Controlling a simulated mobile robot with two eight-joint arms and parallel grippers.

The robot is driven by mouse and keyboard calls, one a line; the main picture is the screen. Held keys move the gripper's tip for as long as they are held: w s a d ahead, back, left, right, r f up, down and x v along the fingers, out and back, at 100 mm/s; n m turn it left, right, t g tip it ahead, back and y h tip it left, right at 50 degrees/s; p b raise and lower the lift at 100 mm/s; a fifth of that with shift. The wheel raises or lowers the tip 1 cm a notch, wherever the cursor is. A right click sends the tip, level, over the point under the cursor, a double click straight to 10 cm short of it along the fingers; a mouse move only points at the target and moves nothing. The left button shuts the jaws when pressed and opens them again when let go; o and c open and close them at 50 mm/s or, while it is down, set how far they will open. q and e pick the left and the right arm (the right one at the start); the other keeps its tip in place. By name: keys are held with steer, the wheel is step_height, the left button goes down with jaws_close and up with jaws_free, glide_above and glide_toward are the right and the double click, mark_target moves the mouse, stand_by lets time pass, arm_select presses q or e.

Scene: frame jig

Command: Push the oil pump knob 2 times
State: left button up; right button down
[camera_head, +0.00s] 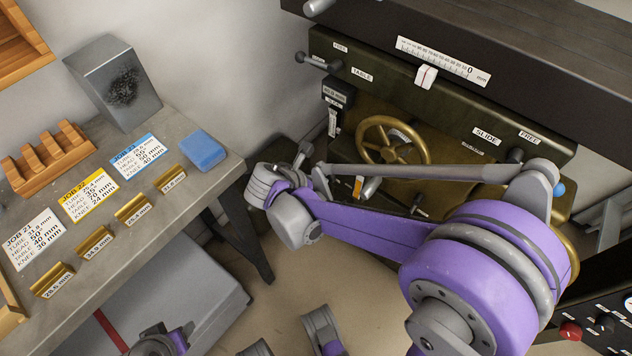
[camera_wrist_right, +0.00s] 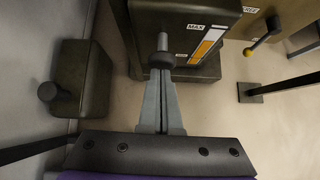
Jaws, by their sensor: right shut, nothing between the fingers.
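The oil pump (camera_wrist_right: 180,20) is a dark box with a white MAX label and an orange-and-white gauge, at the top of the right wrist view. A short metal rod with a dark round knob (camera_wrist_right: 161,60) stands out from its near face. My right gripper (camera_wrist_right: 160,78) is shut and empty, its fingertips right at the knob. I cannot tell whether they touch it. In the head view my purple right arm hides most of the pump, but the orange gauge (camera_head: 358,187) shows.
A smaller dark box with a round knob (camera_wrist_right: 80,80) stands left of the pump. A machine with a brass handwheel (camera_head: 393,140) is behind my arm. A workbench (camera_head: 215,180) with job cards, brass blocks and a blue block stands left. Floor to the right is fairly clear.

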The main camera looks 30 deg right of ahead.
mark_target(333, 172)
steer(key=shift+w+d+r, duration=0.1)
steer(key=shift+w+d, duration=0.15)
steer(key=shift+d, duration=0.4)
steer(key=shift+w+d, duration=0.25)
steer(key=shift+d, duration=0.35)
